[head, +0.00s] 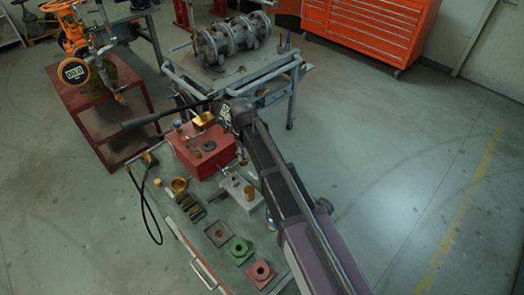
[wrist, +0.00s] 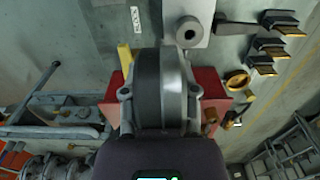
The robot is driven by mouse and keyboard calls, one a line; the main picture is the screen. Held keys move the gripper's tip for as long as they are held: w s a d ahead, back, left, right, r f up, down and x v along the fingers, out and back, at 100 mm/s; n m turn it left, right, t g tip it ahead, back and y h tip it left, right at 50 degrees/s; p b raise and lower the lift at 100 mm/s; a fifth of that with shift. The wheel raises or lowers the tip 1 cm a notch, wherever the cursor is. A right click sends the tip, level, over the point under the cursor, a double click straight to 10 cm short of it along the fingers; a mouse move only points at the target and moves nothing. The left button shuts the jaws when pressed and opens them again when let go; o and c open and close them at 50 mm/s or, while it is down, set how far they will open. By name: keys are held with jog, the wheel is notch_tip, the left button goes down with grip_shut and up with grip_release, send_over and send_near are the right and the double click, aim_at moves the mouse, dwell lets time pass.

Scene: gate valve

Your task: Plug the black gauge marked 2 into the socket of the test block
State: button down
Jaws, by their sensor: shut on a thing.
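In the wrist view my gripper (wrist: 160,88) is shut on a dark, round gauge (wrist: 148,82), with one finger on each side. The gauge has a black part and a grey part; no number on it is readable. The grey test block (wrist: 200,12) is at the top of the wrist view, with a round grey socket (wrist: 188,32) just beyond the held gauge. In the head view the test block (head: 240,200) lies on the bench right of the red box. The end of my arm (head: 232,115) is above and behind it; the fingertips and gauge cannot be made out there.
A red box (head: 198,155) stands on the bench close to my gripper. Several small black holders (head: 192,207), a brass ring (head: 180,185), and green (head: 238,250) and red (head: 261,273) flanged pieces lie nearer the front. A trolley with a grey valve (head: 232,40) is behind.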

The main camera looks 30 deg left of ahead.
jog(key=s+a, duration=0.3)
jog(key=s, duration=0.1)
jog(key=shift+a+r, duration=0.2)
jog(key=shift+a, duration=0.15)
jog(key=shift+w+f, duration=0.1)
jog(key=shift+f+b, duration=2.75)
jog(key=shift+f, duration=0.05)
jog(key=shift+f+b, duration=1.85)
jog(key=shift+b, duration=0.05)
jog(key=shift+c, duration=1.5)
grip_release()
jog(key=shift+r, duration=0.2)
notch_tip(320, 180, up, 10)
jog(key=f+p, duration=0.1)
jog(key=p, duration=0.9)
jog(key=w+d+f+b, duration=0.1)
jog(key=w+d, duration=0.9)
jog(key=d, duration=0.1)
jog(key=shift+d+b, duration=0.2)
jog(key=shift+b, duration=0.2)
